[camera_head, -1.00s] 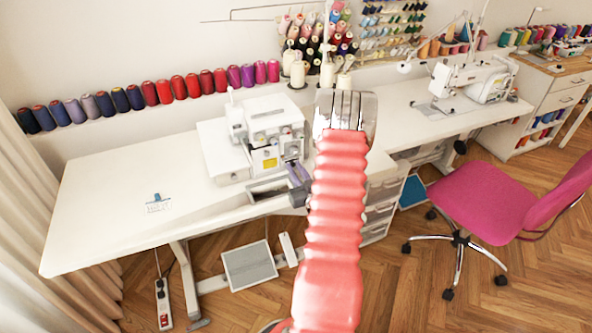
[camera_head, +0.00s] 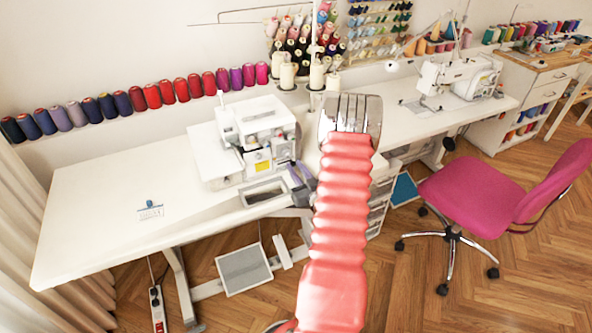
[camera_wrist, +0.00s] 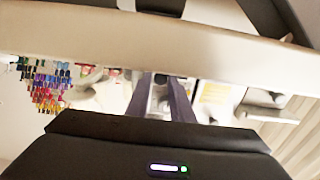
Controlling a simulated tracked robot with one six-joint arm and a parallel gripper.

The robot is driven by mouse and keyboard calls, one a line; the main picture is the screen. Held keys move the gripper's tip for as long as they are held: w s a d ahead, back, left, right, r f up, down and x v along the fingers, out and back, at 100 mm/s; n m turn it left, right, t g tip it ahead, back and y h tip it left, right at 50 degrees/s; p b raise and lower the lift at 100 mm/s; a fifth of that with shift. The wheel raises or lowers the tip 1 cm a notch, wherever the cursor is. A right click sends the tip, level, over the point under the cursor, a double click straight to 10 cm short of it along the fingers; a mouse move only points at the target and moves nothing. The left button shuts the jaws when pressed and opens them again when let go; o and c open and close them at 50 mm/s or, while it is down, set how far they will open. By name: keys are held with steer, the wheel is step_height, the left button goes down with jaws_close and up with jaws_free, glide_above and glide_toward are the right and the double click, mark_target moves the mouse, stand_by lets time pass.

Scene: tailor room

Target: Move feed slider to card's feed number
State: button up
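A white sewing machine (camera_head: 262,133) with a yellow label stands on the long white table (camera_head: 100,222). A small card (camera_head: 151,213) with a blue clip or holder stands near the table's left end; its print is too small to read. My gripper (camera_head: 299,172), with purple fingers, is at the machine's lower right side, partly hidden behind my red arm. The fingers also show in the wrist view (camera_wrist: 162,98), with a gap between them and nothing clearly held. I cannot make out the feed slider, or whether the fingers touch the machine.
A row of thread spools (camera_head: 152,96) lines the wall ledge. White thread cones (camera_head: 317,76) stand behind the machine. A second sewing machine (camera_head: 460,76) is further right. A pink chair (camera_head: 480,182) stands at the right. The table's left half is mostly clear.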

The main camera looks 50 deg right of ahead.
steer(key=o, duration=0.3)
steer(key=shift+o, duration=0.2)
steer(key=shift+s+a, duration=0.1)
steer(key=v, duration=1.3)
steer(key=shift+s+a, duration=0.25)
steer(key=shift+f, duration=0.1)
